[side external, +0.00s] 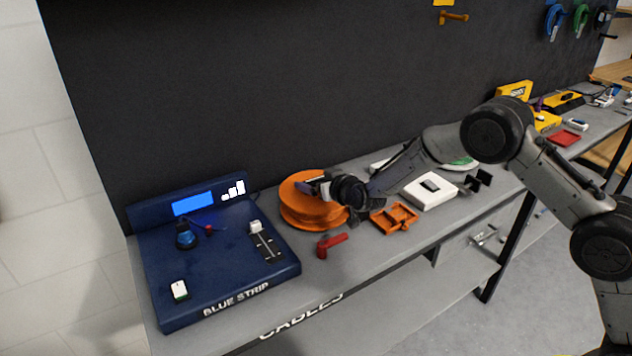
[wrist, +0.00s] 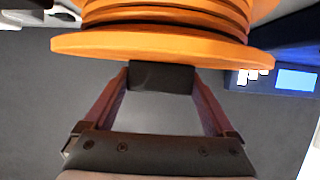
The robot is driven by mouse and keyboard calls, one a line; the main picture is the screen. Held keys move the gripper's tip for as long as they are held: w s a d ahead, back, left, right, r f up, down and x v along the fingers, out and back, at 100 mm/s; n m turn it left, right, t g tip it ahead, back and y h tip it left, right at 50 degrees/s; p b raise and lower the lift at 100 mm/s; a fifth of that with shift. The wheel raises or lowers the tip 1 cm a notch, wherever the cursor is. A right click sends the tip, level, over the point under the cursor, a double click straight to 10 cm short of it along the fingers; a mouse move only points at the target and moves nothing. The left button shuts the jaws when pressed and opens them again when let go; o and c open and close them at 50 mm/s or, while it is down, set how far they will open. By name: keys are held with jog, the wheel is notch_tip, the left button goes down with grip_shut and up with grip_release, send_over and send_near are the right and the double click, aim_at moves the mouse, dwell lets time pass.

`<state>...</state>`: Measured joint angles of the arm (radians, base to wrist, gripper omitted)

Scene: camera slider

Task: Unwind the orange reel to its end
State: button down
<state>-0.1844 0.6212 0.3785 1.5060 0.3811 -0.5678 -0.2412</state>
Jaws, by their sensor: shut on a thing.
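The orange reel (side external: 307,214) lies on the grey bench, to the right of the blue panel. Its stacked, grooved rim fills the top of the wrist view (wrist: 160,45). My gripper (side external: 308,188) is at the reel's upper right side in the side view. In the wrist view, my gripper's fingers (wrist: 160,86) are closed on a small dark block (wrist: 160,77) right at the reel's rim. I cannot tell whether the block is joined to the reel. The far side of the reel is hidden, and no unwound length is clearly visible.
The blue panel (side external: 212,263) with a lit screen and slider stands left of the reel. A red part (side external: 330,244), an orange tray (side external: 395,219) and a white box (side external: 430,190) lie close by on the bench. A dark wall rises behind.

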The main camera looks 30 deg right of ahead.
jog(key=shift+r+n+y, duration=0.1)
jog(key=shift+n+y, duration=0.2)
grip_release()
jog(key=shift+s, duration=0.1)
jog(key=v, duration=1.3)
jog(key=shift+s+r, duration=0.2)
jog(key=shift+s, duration=0.05)
